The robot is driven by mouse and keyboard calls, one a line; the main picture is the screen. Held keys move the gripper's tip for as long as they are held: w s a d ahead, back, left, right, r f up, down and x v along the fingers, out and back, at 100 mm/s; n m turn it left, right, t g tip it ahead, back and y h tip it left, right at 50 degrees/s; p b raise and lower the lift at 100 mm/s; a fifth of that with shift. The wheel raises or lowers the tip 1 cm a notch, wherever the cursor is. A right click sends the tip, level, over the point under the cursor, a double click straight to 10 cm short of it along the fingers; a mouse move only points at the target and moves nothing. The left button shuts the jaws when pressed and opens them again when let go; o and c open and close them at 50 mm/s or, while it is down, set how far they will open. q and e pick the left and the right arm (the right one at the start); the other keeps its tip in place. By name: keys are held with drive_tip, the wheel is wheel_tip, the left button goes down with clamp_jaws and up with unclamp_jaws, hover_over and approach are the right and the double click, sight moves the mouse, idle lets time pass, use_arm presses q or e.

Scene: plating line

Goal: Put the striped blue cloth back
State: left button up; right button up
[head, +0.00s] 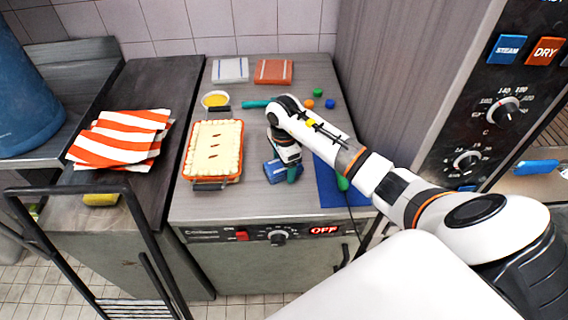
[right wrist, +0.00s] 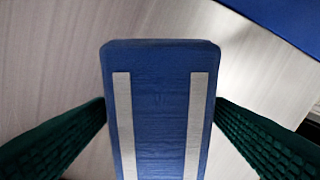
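The striped blue cloth (right wrist: 160,120) is a folded blue block with two pale stripes, filling the middle of the right wrist view. In the head view the cloth (head: 274,173) shows at the counter, right of the pie, partly hidden by my right gripper (head: 284,166). The gripper points down over it. In the right wrist view its dark green fingers (right wrist: 162,112) meet the cloth's two long edges, one on each side, with no gap at the tips. Whether the cloth touches the counter is unclear. My left gripper is not in view.
A blue mat (head: 333,191) lies right of the cloth. A pie in an orange dish (head: 187,174) stands left of it. A white cloth (head: 230,70) and a red cloth (head: 273,71) lie at the back. Small coloured pieces lie near my right arm. A red-striped cloth (head: 120,138) lies far left.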

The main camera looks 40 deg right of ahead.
drive_tip(key=shift+r, duration=0.2)
wheel_tip(320, 180, up, 12)
drive_tip(key=p, duration=0.7)
